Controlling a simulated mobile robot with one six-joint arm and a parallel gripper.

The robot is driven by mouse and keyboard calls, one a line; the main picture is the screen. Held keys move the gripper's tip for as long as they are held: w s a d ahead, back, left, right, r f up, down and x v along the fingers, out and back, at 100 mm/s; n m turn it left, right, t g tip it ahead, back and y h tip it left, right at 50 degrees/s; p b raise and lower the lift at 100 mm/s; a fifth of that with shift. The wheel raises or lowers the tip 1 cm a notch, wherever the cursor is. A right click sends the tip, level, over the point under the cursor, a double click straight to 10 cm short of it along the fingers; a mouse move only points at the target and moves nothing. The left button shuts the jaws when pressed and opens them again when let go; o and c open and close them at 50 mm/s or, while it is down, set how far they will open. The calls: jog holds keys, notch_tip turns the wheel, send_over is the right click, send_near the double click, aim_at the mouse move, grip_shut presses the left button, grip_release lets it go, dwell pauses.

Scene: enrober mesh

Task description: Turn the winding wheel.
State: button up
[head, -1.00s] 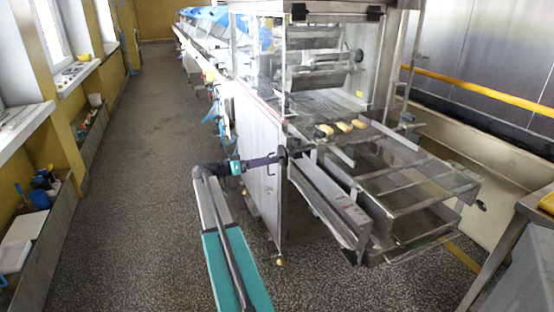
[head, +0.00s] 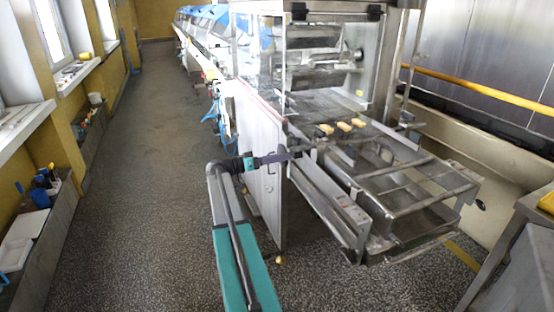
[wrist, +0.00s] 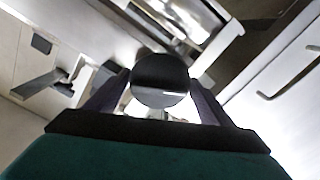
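The winding wheel (wrist: 160,82) shows in the wrist view as a dark round disc in the middle of the picture. My gripper (wrist: 160,88) has one purple finger at the disc's left edge and one at its right edge. The fingers are apart with the disc between them; whether they press on it is unclear. In the head view my gripper (head: 289,157) reaches the near corner of the steel machine (head: 262,165), and I cannot make out the wheel there. The machine's outfeed frame (head: 395,207) lies to the right of my gripper.
A long side rail (head: 330,208) stands close right of my gripper. A steel table (head: 525,250) is at the right edge. The floor aisle (head: 135,150) on the left is clear, beside a wall trough (head: 55,225).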

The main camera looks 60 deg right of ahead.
jog(key=shift+w+f+m+b, duration=0.1)
jog(key=shift+f+m+b, duration=0.3)
jog(key=shift+b, duration=1.3)
jog(key=m+b, duration=0.2)
jog(key=b, duration=0.3)
jog(key=shift+w+d+r, duration=0.1)
jog(key=shift+r, duration=0.05)
jog(key=shift+r+m+b, duration=0.15)
jog(key=shift+m+b, duration=0.45)
jog(key=shift+b, duration=0.1)
jog(key=o, duration=0.7)
jog(key=v, duration=1.3)
jog(key=shift+w+a, duration=0.15)
jog(key=shift+a, duration=0.2)
